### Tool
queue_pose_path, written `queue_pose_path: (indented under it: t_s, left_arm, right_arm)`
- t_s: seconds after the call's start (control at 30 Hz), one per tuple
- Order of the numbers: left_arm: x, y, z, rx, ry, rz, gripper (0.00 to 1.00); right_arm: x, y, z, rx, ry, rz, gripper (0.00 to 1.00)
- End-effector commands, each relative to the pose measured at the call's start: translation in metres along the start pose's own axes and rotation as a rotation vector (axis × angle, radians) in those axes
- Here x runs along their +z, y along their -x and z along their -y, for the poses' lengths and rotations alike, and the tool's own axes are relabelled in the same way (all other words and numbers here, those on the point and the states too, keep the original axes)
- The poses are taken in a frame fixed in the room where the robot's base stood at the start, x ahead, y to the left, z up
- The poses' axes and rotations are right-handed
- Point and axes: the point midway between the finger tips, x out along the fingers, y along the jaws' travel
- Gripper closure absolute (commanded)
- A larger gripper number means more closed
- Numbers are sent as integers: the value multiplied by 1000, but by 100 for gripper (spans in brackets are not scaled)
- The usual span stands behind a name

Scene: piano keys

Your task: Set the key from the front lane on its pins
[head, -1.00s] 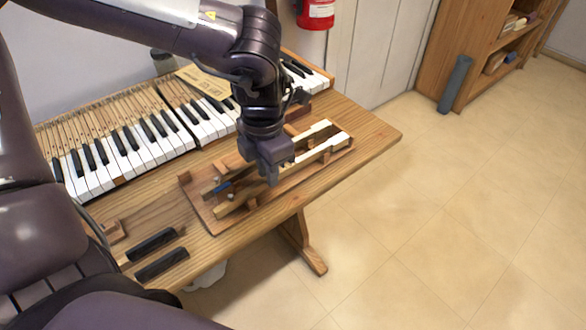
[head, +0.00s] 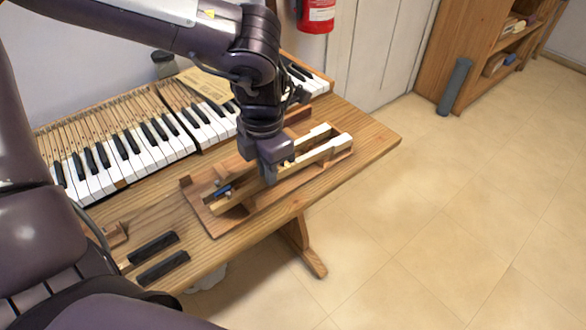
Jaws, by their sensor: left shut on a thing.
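My left gripper (head: 272,178) is over the wooden key tray (head: 217,228), shut on the front key (head: 306,160). This is a long pale wooden key with a white playing end at the right, and it lies lengthwise along the tray's front side. Its left end reaches close to a small blue part (head: 222,189). Another key with a white end (head: 318,132) lies just behind it, partly hidden by the gripper. The pins under the front key are hidden, so I cannot tell whether it touches them. My right gripper is out of view.
A piano keyboard (head: 130,158) runs along the back of the wooden table (head: 372,138), with a paper card (head: 206,84) on it. Two black keys (head: 160,266) lie at the front left. The table's right end is bare. A fire extinguisher (head: 318,14) hangs behind.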

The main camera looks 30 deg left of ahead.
Motion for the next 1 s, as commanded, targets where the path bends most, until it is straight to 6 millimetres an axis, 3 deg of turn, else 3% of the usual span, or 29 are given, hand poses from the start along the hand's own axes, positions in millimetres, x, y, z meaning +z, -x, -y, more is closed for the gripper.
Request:
queue_pose_path:
  t_s: [0.63, 1.0]
  left_arm:
    - [0, 27, 1, -2, -2, -1, 100]
    - [0, 57, 0, -1, -2, 0, 100]
  right_arm:
    - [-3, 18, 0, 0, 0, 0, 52]
    - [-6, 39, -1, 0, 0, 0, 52]
